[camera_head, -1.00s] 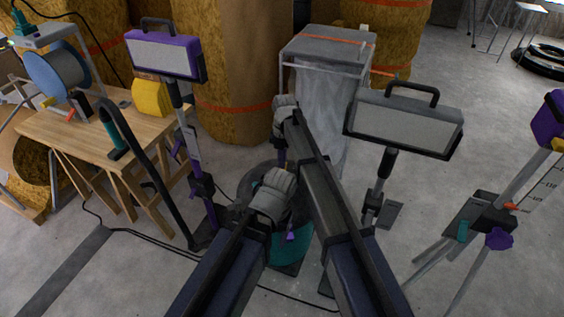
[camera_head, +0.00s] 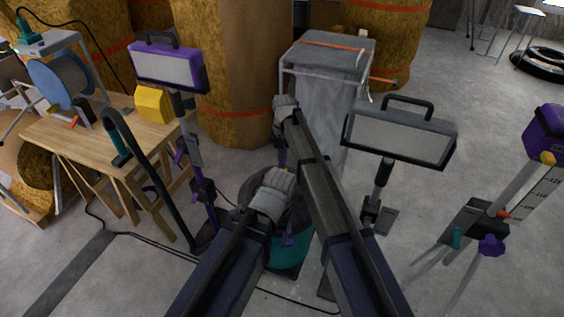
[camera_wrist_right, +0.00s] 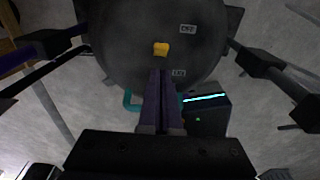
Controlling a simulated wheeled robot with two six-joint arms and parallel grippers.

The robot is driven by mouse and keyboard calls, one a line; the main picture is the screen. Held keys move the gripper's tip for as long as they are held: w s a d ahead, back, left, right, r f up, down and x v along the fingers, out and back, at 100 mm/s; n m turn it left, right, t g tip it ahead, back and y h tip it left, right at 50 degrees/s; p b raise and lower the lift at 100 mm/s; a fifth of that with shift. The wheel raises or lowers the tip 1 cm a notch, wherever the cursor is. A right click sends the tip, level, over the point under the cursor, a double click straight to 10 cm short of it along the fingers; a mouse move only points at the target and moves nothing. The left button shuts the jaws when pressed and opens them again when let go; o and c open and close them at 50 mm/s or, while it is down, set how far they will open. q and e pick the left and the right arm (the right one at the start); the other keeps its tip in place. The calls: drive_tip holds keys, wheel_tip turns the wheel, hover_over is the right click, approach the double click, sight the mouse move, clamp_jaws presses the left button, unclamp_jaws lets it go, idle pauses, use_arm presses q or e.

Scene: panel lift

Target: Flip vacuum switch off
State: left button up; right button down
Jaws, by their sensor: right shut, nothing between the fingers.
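The vacuum is a dark round drum on the floor with a teal lower part (camera_head: 288,258), seen in the head view largely behind my arms. In the right wrist view its dark top (camera_wrist_right: 125,35) fills the upper middle, with a small yellow switch (camera_wrist_right: 161,48) and two small labels I cannot read. My right gripper (camera_wrist_right: 161,72) is shut and empty, its tips just below the switch in that picture; I cannot tell whether they touch the vacuum. In the head view it points down (camera_head: 282,158). My left gripper (camera_head: 290,239) is small and partly hidden in front of the vacuum.
A work lamp on a stand (camera_head: 400,136) is right of my arms, a purple one (camera_head: 168,66) left. A wooden table (camera_head: 75,138) stands at left, a grey-covered frame (camera_head: 328,85) behind. A tripod (camera_head: 478,216) is at right. A black cable crosses the floor.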

drive_tip(key=r+p, duration=0.4)
drive_tip(key=r, duration=0.1)
drive_tip(key=shift+w+d+r, duration=0.1)
drive_tip(key=shift+w+r, duration=0.1)
idle(0.3)
